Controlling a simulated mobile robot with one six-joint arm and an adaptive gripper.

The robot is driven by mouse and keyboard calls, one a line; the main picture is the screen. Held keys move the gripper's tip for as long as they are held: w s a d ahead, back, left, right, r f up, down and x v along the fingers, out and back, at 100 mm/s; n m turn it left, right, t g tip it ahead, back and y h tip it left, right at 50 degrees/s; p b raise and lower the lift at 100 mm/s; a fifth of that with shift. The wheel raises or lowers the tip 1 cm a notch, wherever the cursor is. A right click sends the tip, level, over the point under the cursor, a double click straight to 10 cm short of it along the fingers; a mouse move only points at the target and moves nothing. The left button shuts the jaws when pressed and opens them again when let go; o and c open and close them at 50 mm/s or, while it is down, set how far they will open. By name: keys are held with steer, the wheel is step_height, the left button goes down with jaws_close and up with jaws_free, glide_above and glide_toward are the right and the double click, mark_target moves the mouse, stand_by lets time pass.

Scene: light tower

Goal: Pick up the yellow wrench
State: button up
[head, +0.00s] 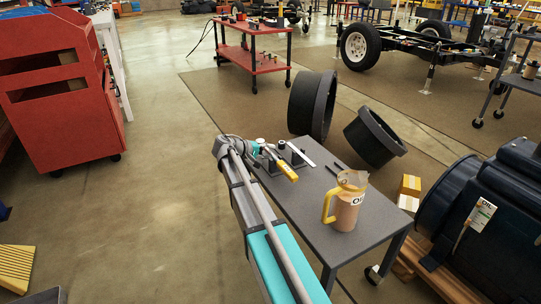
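A small yellow piece (288,171), likely the yellow wrench, shows over the far left part of the grey-topped table (311,213). It is too small to make out its full shape. My arm reaches up from the bottom of the head view along the table's left side. My gripper (274,164) is at the arm's far end, right beside the yellow piece. Its fingers are small and dark, so I cannot tell whether they touch or hold it, or whether the yellow piece rests on the table.
A brown oil jug (347,205) with a yellow handle stands on the table's right part. A light flat strip (300,153) and a thin dark tool (336,170) lie near the far edge. Black tyre-like rings (312,105) stand behind; a dark machine (490,225) is at right.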

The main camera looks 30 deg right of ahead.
jaws_close()
steer(key=shift+r, duration=0.15)
step_height(320, 180, up, 2)
steer(key=shift+p, duration=1.2)
steer(key=s+r+p, duration=0.1)
steer(key=r+p, duration=0.1)
steer(key=s+a+r+p, duration=0.1)
steer(key=s+r+p, duration=0.1)
steer(key=r+p, duration=0.1)
steer(key=s+a+r+p, duration=0.1)
steer(key=s+r+p, duration=0.1)
steer(key=shift+r, duration=0.25)
steer(key=s+a+r+p, duration=0.3)
steer(key=s, duration=0.5)
steer(key=shift+a+p, duration=0.25)
steer(key=shift+p, duration=0.1)
steer(key=shift+w+r, duration=0.1)
steer(key=shift+r, duration=0.15)
